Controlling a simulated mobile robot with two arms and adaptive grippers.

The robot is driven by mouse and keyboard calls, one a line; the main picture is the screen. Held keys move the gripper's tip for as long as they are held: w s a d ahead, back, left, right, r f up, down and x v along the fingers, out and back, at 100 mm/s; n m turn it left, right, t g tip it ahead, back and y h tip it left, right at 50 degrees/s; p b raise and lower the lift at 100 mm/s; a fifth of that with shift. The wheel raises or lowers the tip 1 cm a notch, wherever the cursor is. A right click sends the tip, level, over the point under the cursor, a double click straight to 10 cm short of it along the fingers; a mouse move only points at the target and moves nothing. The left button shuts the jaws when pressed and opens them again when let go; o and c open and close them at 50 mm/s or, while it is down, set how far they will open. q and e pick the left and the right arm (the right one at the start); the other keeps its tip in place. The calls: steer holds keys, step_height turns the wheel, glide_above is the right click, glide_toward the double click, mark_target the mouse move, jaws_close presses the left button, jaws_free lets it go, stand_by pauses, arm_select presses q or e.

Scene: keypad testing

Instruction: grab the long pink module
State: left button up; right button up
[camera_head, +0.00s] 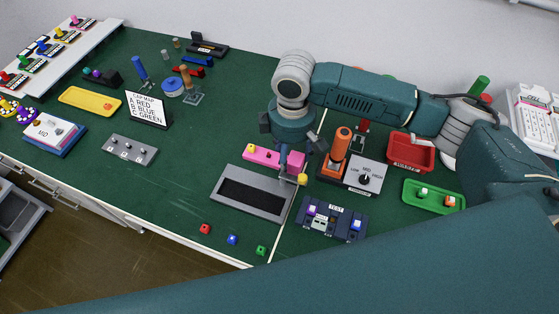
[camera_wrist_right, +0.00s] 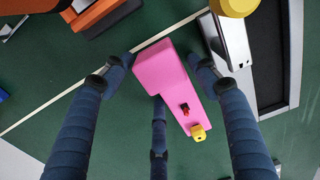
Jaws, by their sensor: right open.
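The long pink module (camera_head: 262,157) lies on the green table just behind the grey tray, partly hidden by my right gripper (camera_head: 290,150) in the head view. In the right wrist view the pink module (camera_wrist_right: 163,75) has a wide block at one end and a narrower part with a small red piece and a yellow knob. My right gripper (camera_wrist_right: 160,70) is open over it, with fingers on either side and a third finger beside its narrower part. I see no clear grip on it. My left gripper is not in view.
A grey tray with a dark recess (camera_head: 222,202) lies in front of the module. A silver piece with a yellow knob (camera_head: 303,179) is close to the fingers. An orange cylinder (camera_head: 338,143) and a dial box (camera_head: 366,174) stand to the right. Small cubes lie near the front edge.

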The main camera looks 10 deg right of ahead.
steer(key=c, duration=1)
